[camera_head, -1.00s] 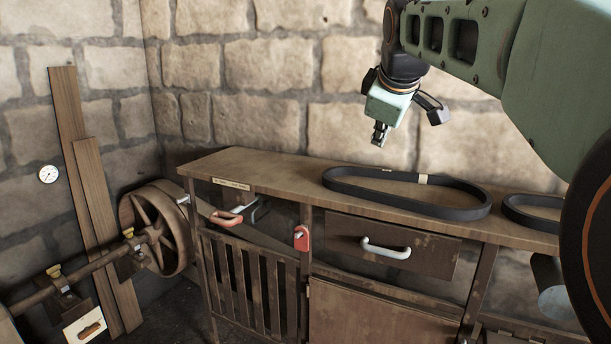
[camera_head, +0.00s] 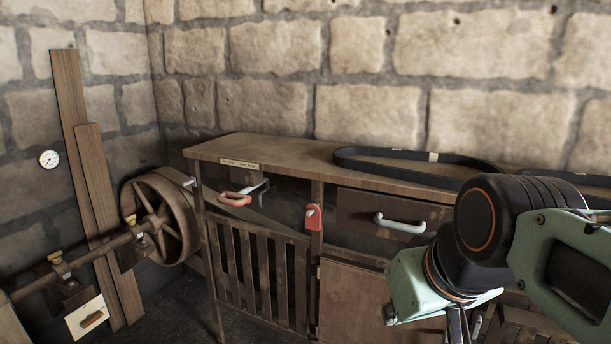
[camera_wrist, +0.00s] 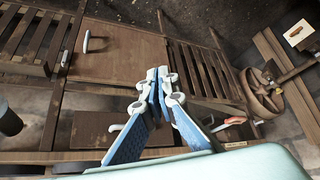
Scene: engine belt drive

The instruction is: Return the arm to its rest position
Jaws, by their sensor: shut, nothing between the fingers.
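My gripper (camera_wrist: 161,82) is shut and empty in the wrist view, its pale fingertips together in front of the wooden bench. In the head view my arm is folded low at the right, with the green wrist in front of the bench's right part. There the fingers are mostly cut off by the bottom edge. The fingers touch nothing that I can see.
The bench (camera_head: 265,149) carries a black belt (camera_head: 415,160). Its drawer (camera_head: 372,215) has a white handle, and a red lever (camera_head: 235,198) and red padlock (camera_head: 313,216) show at the front. A spoked wheel (camera_head: 160,219) stands left. Planks (camera_head: 95,200) lean on the wall.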

